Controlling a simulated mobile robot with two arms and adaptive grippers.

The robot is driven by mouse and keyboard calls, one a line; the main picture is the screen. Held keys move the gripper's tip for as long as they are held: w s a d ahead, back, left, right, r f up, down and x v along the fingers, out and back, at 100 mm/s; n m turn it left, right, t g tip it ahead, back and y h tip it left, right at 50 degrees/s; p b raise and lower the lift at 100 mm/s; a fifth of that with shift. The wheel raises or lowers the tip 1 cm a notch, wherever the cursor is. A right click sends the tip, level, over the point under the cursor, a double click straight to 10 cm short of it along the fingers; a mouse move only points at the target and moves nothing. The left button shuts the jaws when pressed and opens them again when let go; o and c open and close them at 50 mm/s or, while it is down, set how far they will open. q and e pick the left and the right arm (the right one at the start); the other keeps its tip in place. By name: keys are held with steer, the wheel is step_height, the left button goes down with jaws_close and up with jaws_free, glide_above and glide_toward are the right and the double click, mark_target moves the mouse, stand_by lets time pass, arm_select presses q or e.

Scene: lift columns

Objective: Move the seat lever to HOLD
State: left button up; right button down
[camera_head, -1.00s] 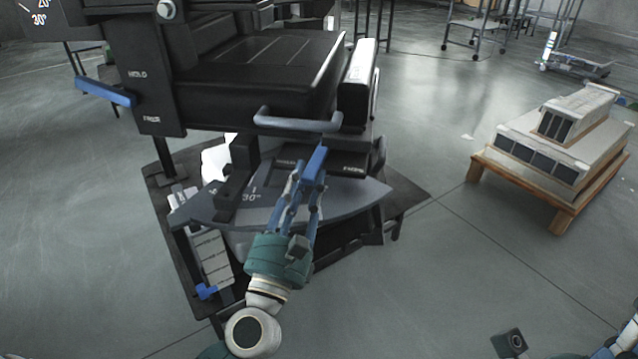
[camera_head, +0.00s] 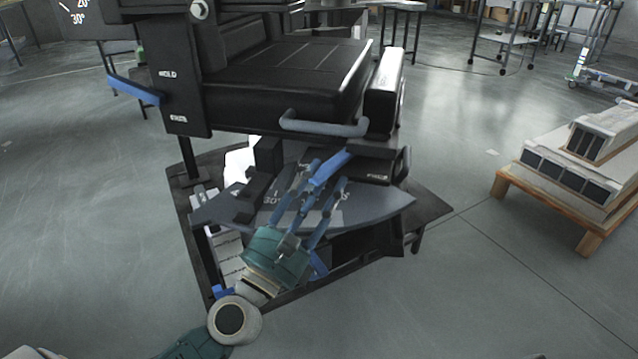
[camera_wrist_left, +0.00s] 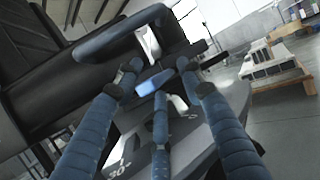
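A blue lever (camera_head: 332,170) sits low under the black seat and slants up to the right. A black block with a small white label (camera_head: 378,177), too small to read surely, is right of it. My left gripper (camera_head: 325,175) is at this lever with its fingers spread, one on each side. In the left wrist view the lever (camera_wrist_left: 155,82) shows between the spread fingertips; contact is unclear. A second blue lever (camera_head: 133,90) is on the upright panel at left, beside HOLD and a lower, blurred label. My right gripper is not in view.
A grey handle bar (camera_head: 325,126) juts from the seat front just above my left gripper. A dark angle plate (camera_head: 385,207) lies beneath the fingers. A wooden pallet with grey units (camera_head: 545,205) stands at right, with clear floor between.

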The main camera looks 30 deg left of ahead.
arm_select(q)
steer(key=shift+a, duration=0.15)
steer(key=shift+s+a+f, duration=0.1)
steer(key=shift+s+f, duration=0.15)
steer(key=shift+s, duration=0.15)
steer(key=d+v, duration=0.1)
steer(key=v, duration=1)
steer(key=shift+a, duration=0.3)
